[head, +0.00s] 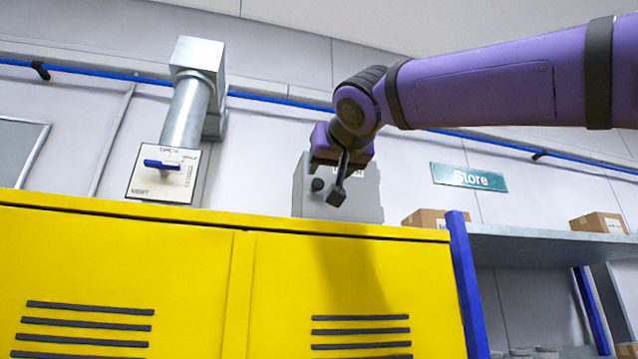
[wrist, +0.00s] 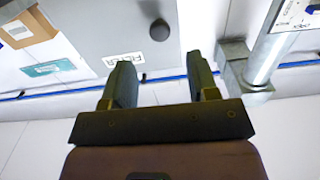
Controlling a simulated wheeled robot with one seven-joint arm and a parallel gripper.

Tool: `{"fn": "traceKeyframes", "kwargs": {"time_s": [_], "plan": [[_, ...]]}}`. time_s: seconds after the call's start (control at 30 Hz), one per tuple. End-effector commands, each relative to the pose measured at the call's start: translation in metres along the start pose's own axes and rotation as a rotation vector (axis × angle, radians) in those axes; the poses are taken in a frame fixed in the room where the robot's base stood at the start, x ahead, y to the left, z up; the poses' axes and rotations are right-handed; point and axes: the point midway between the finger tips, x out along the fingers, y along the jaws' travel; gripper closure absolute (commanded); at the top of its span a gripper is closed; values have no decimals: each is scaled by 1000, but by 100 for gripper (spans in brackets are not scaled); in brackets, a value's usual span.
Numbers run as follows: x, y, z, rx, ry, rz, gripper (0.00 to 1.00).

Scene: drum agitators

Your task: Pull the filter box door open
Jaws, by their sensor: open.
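The filter box is a grey metal box (head: 368,196) on the wall above the yellow cabinet, partly hidden behind my gripper (head: 337,190) in the head view. Its door front fills the upper middle of the wrist view (wrist: 108,25), with a small printed label (wrist: 124,59). A round dark knob (head: 317,185) sits on the left part of the door; it also shows in the wrist view (wrist: 159,30). The door looks shut. My gripper is open and empty, and its two fingers (wrist: 161,80) point toward the box, apart from the knob in the wrist view.
A yellow cabinet (head: 120,255) with vents stands below the box. A duct (head: 190,110) and a panel with a blue lever (head: 162,165) are at left. A shelf (head: 540,235) with cardboard boxes (head: 598,223) and a Store sign (head: 469,178) are at right. A blue pipe runs along the wall.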

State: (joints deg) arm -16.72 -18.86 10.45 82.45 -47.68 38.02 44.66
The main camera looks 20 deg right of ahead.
Motion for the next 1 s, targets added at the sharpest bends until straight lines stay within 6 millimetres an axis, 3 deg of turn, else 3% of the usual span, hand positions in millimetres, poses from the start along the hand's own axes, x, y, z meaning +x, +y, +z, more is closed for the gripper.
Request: {"fn": "traceKeyframes", "kwargs": {"time_s": [0.2,0.4,0.87,1.0], "plan": [[41,0,1,-1,-2,1,46],[66,0,1,-1,-1,0,46],[76,1,1,-1,-1,1,46],[76,1,1,-1,-1,1,78]]}}
